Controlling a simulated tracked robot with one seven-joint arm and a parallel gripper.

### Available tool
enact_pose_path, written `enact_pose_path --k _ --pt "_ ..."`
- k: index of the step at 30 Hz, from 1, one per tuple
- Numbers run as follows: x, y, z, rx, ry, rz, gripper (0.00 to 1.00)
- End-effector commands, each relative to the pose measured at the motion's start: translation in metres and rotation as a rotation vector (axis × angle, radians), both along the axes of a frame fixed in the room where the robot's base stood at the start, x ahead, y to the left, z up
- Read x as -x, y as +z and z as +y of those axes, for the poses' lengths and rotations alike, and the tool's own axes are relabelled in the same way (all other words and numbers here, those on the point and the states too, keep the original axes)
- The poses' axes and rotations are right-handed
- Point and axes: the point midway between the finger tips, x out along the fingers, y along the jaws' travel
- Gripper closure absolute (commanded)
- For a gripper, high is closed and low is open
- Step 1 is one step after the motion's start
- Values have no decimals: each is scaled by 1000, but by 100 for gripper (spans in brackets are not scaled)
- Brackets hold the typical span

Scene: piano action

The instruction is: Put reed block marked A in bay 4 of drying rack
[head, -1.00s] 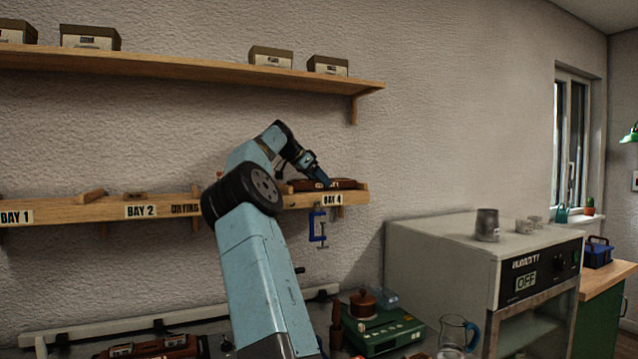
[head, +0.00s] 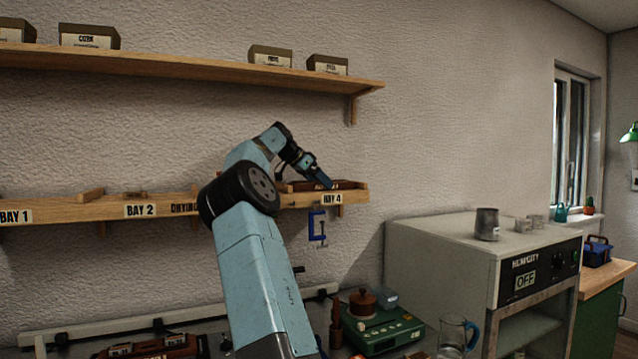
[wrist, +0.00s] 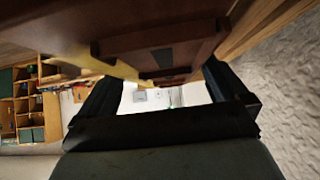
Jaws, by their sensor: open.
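A dark red-brown reed block (head: 348,184) lies in bay 4 of the wooden drying rack (head: 290,203), above the BAY 4 label. Its letter is too small to read. My gripper (head: 328,183) is at the block and partly covers its front. In the wrist view the block (wrist: 165,45) fills the upper middle, with a dark patch on its face. My open gripper (wrist: 163,82) has one finger on either side below it. I cannot tell whether a finger still touches the block.
Similar dark red blocks (head: 165,346) lie on the bench at lower left. A blue clamp (head: 317,227) hangs below bay 4. A shelf (head: 200,70) with boxes runs above. The humidity cabinet (head: 440,257) stands at right. My arm hides bay 3.

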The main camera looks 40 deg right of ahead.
Motion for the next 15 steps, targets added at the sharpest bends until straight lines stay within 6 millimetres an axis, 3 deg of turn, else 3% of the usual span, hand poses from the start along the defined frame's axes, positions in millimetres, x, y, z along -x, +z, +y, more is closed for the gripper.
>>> enact_pose_path --k 5,15 --pt "-4 11 10 1 1 -1 0" --pt "-16 55 56 2 2 -1 0"
